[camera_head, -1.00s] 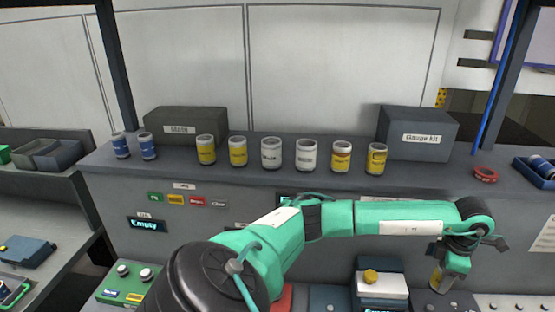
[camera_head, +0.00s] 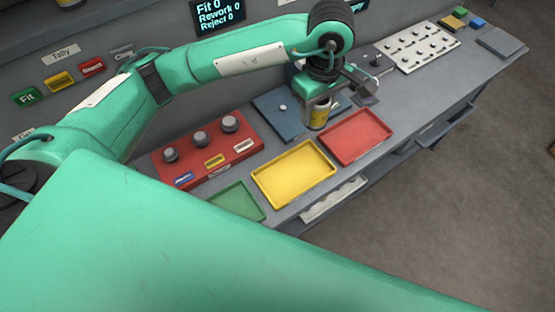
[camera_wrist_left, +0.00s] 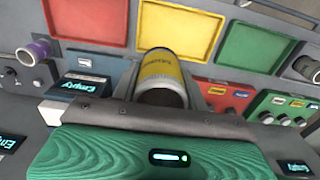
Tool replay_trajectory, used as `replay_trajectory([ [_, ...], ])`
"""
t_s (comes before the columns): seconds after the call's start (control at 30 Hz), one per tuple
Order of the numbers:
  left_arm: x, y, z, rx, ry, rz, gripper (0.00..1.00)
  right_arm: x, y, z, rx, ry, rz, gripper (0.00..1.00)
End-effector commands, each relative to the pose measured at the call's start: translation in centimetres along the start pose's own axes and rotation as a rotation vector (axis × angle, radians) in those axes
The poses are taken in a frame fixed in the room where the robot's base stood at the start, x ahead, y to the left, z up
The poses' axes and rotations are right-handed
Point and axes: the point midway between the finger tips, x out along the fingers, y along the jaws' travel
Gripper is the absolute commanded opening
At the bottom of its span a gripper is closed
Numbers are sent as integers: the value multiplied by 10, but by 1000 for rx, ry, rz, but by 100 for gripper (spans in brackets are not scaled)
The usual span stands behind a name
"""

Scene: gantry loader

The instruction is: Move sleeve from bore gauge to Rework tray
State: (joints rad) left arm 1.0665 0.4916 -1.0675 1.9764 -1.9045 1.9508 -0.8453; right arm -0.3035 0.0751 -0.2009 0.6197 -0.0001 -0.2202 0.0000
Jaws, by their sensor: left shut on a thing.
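My left gripper (camera_head: 318,98) is shut on the sleeve (camera_head: 319,118), a grey cylinder with a yellow label. It holds the sleeve upright near the far edges of the yellow and red trays. In the left wrist view the sleeve (camera_wrist_left: 163,72) sits between the fingers, with the yellow tray beyond it. The yellow tray (camera_head: 257,187), which matches the Rework colour, is empty, between an empty green tray (camera_head: 238,203) and an empty red tray (camera_head: 355,137). I cannot make out the bore gauge for certain. My right gripper is out of view.
A red box with knobs (camera_head: 160,170) stands behind the green and yellow trays. A blue plate (camera_head: 270,104) lies under my left wrist. A white pegged board (camera_head: 416,45) is farther right. A large green part of my body covers the lower left.

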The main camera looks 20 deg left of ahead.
Motion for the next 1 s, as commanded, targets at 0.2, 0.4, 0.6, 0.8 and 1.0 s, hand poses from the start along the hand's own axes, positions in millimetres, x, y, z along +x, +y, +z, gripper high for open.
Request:
replay_trajectory([
  [0.2, 38, -2, 1, 5, -3, -8, 10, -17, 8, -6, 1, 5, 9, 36],
  [0.4, 92, -2, 1, 3, -3, -8, 10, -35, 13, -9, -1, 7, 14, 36],
  [0.6, 136, -2, 1, 4, -2, -5, 10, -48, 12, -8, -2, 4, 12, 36],
  [0.8, 156, -1, 1, 5, -2, -1, 10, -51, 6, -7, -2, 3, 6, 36],
  [1.0, 183, -1, 1, 3, -2, -3, 10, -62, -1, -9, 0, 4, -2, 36],
])
